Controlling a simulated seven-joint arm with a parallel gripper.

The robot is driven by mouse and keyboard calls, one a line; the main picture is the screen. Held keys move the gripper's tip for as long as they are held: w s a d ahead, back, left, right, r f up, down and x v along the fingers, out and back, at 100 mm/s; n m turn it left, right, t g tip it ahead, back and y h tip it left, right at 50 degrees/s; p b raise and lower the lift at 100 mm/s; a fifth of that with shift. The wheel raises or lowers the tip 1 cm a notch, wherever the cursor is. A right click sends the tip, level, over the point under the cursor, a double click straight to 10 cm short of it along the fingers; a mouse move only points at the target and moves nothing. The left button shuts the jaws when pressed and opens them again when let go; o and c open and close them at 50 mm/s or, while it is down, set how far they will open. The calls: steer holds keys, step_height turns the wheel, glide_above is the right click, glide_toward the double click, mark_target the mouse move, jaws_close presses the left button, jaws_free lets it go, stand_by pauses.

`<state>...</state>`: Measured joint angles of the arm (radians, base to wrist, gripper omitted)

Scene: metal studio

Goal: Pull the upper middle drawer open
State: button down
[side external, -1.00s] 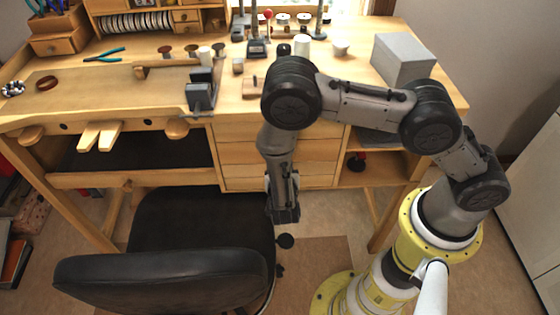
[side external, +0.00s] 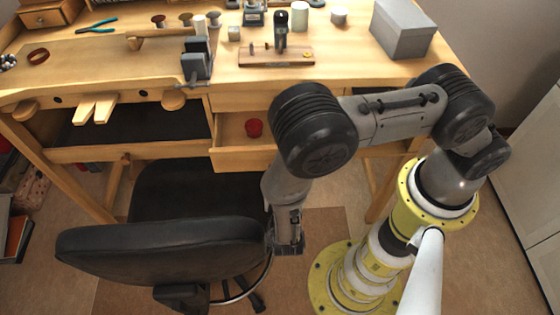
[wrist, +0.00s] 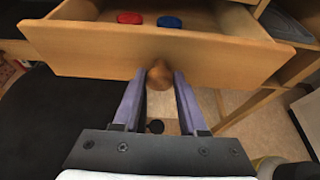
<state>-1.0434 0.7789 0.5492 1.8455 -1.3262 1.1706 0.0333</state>
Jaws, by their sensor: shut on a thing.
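A wooden drawer (side external: 242,160) under the bench top stands pulled out, and its inside shows. It also shows in the wrist view (wrist: 95,50), with its round wooden knob (wrist: 159,76) in the middle of its front. A red round thing (side external: 253,127) lies in the drawer, and in the wrist view a blue round thing (wrist: 170,21) lies beside it. My gripper (wrist: 160,82) is shut on the knob, one finger on each side. In the side view my gripper (side external: 288,243) is low in front of the drawer; my arm hides the drawer's right part and the knob.
A black chair (side external: 160,245) stands close on the left of my gripper. A wooden front (side external: 240,102) above the open drawer is shut. The bench top (side external: 350,75) holds tools and a grey box (side external: 402,30). Floor shows below the gripper.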

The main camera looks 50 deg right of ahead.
steer(key=shift+c, duration=2.4)
jaws_free()
steer(key=shift+r, duration=0.1)
